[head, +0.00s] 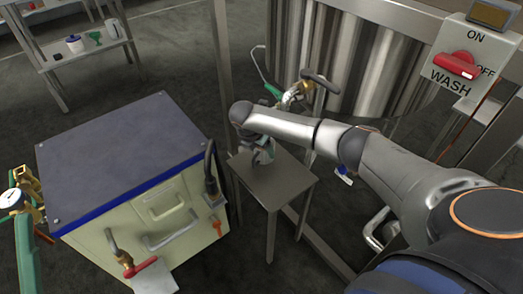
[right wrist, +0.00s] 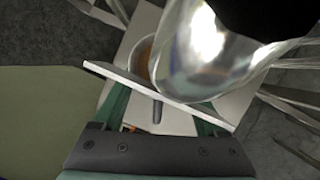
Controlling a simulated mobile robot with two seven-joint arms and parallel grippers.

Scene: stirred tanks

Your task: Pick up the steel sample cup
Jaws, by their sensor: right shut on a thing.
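The steel sample cup (right wrist: 225,50) is a shiny, rounded metal vessel, large and close at the top of the right wrist view. My right gripper (right wrist: 160,98), with green fingers, is shut on it; the exact contact is hard to make out. In the head view my right gripper (head: 262,152) is over the small grey table (head: 285,191), largely hidden under my right arm. In that view the cup cannot be told apart from the gripper. I cannot tell whether the cup is touching the table. My left gripper is not in view.
A cream cabinet with a dark top (head: 118,145) stands to the left. A large steel tank (head: 350,60) with a valve and pipe (head: 298,92) is behind the table. A wash switch box (head: 470,65) is at upper right. A shelf (head: 85,55) stands at the back left.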

